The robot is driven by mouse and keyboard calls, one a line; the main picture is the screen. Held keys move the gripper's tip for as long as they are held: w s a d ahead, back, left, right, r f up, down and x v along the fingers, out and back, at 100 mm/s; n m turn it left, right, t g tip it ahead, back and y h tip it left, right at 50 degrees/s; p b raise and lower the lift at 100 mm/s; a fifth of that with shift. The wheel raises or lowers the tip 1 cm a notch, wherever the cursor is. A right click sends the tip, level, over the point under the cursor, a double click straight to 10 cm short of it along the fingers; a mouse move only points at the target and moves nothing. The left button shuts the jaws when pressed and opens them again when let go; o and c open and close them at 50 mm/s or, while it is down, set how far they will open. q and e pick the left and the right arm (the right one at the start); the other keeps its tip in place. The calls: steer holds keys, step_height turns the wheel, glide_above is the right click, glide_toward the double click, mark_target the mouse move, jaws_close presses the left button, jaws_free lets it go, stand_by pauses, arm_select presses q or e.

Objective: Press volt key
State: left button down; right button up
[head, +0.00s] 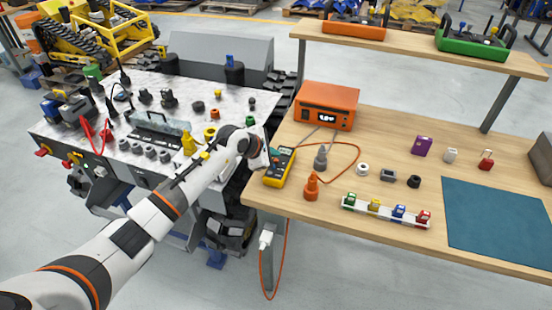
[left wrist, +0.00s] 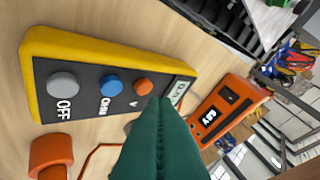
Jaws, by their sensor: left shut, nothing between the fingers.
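The yellow multimeter (head: 282,172) lies on the wooden bench near its left edge. In the left wrist view the meter (left wrist: 35,85) has a dark face with a grey OFF key, a blue OHM key (left wrist: 111,85) and an orange key marked V (left wrist: 144,87), plus a small display (left wrist: 180,91). My left gripper (head: 271,158) is over the display end of the meter. In the left wrist view its green fingers (left wrist: 160,100) are shut and empty, with the tips just beside the V key. I cannot tell whether they touch the face. My right gripper is not in view.
An orange power supply (head: 327,105) stands behind the meter. A grey bottle-shaped piece (head: 320,158) and an orange one (head: 311,187) stand close to its right. A white rack (head: 386,212) with coloured blocks and a teal mat (head: 500,222) lie further right.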

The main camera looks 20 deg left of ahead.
arm_select(q)
steer(key=shift+r, duration=0.1)
steer(key=shift+r+p, duration=1.55)
steer(key=shift+r, duration=0.95)
steer(key=c, duration=2.2)
jaws_free()
